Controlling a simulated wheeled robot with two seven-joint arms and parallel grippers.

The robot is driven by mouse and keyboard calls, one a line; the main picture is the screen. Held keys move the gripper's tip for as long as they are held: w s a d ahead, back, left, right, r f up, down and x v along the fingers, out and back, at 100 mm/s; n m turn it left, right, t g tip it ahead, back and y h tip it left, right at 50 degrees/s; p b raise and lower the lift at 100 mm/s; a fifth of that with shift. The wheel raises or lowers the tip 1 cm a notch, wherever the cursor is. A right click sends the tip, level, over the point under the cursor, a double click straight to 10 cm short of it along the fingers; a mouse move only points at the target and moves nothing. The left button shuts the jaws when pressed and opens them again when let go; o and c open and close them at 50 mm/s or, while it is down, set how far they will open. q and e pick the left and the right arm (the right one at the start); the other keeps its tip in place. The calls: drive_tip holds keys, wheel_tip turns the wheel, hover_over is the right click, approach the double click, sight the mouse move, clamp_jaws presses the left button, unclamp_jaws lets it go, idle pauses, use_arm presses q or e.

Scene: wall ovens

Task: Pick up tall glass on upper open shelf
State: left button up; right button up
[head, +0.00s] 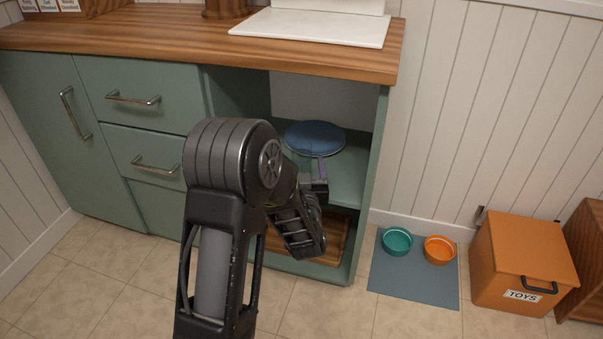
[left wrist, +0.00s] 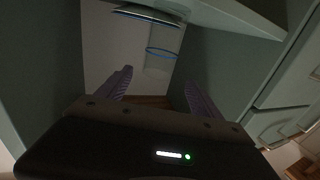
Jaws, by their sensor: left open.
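A clear glass with a blue ring (left wrist: 162,52) shows faintly in the left wrist view, ahead of my fingers. I cannot make it out in the head view. My left gripper (head: 318,172) reaches into the open upper shelf (head: 346,182) of the green cabinet. In the left wrist view my left gripper (left wrist: 158,79) has its two purple-grey fingers spread apart with nothing between their tips. The glass appears beyond the tips, roughly between them. My right gripper is not in view.
A blue round dish (head: 315,137) is on the upper shelf, close to my fingers; a dish edge (left wrist: 150,15) shows in the left wrist view. The cabinet's right side panel (head: 368,185) and wooden counter (head: 200,45) bound the opening. An orange toy box (head: 520,260) stands right.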

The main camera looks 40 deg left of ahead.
sight(302, 154)
use_arm(q)
drive_tip(key=shift+x, duration=1.25)
drive_tip(key=shift+b, duration=0.3)
drive_tip(key=x, duration=0.1)
drive_tip(key=b+x, duration=0.1)
drive_tip(key=x, duration=0.1)
drive_tip(key=b+x, duration=0.1)
drive_tip(key=shift+w+a+f, duration=0.1)
drive_tip(key=shift+w+f, duration=0.15)
drive_tip(key=shift+w, duration=0.2)
drive_tip(key=shift+w+a+r, duration=0.1)
drive_tip(key=shift+w+a, duration=0.05)
clamp_jaws()
